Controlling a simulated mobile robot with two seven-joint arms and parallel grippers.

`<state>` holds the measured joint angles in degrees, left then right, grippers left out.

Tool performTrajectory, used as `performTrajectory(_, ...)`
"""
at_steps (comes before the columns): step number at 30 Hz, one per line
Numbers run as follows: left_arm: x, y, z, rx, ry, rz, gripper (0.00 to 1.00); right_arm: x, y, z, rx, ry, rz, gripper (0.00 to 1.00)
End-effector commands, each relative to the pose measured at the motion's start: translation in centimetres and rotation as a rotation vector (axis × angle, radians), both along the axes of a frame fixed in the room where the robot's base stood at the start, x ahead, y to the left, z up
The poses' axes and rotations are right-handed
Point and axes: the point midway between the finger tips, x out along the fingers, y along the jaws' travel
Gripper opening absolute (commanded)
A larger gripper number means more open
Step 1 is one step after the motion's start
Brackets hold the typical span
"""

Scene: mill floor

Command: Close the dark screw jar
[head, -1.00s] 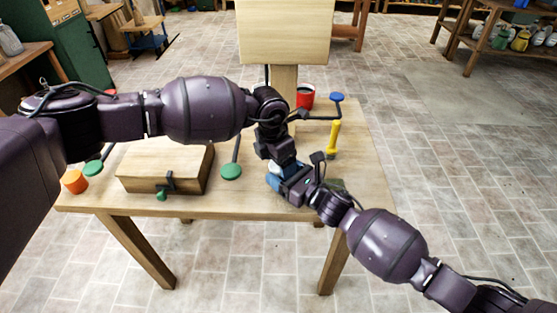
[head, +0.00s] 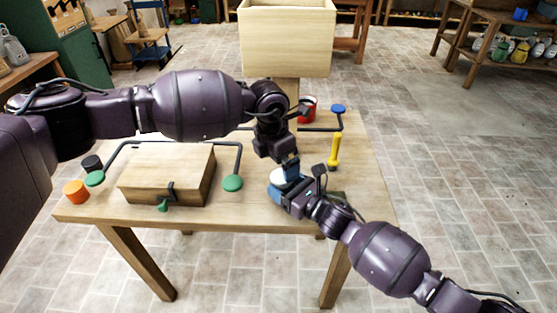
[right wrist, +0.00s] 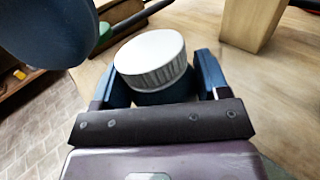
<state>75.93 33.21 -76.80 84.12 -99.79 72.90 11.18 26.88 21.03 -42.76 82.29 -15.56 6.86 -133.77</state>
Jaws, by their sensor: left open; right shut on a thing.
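A dark jar (right wrist: 165,93) with a white ribbed lid (right wrist: 150,57) stands between the blue fingers of my right gripper (right wrist: 160,88), which is shut on its body. The lid sits on top of the jar; I cannot tell whether it is screwed tight. In the head view the white lid (head: 280,176) shows, while the jar body is mostly hidden by my right gripper (head: 279,190). My left gripper (head: 289,166) is open and points down close by the lid; I cannot tell whether it touches. A large dark blue shape fills the upper left of the right wrist view.
A wooden box (head: 165,175) with a green-ended latch sits left on the table (head: 250,207). A black bent bar with green ends (head: 232,183) runs around it. An orange cylinder (head: 76,191), black cylinder (head: 92,163), yellow post (head: 334,150) and red mug (head: 308,108) stand around.

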Motion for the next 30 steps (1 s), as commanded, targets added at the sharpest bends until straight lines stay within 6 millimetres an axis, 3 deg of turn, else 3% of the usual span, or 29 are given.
performTrajectory(8,0.1,0.2,1.5,-0.001,-0.003,0.001,1.0,0.0,0.0,0.1,0.001,-0.001,0.0,0.02)
performTrajectory(21,-0.3,1.2,9.4,-0.001,-0.002,0.0,1.0,0.0,0.0,0.1,0.001,-0.001,0.001,0.02)
performTrajectory(30,-0.4,1.5,11.8,0.0,0.0,0.0,1.0,0.0,0.0,0.1,0.001,-0.001,0.001,0.02)
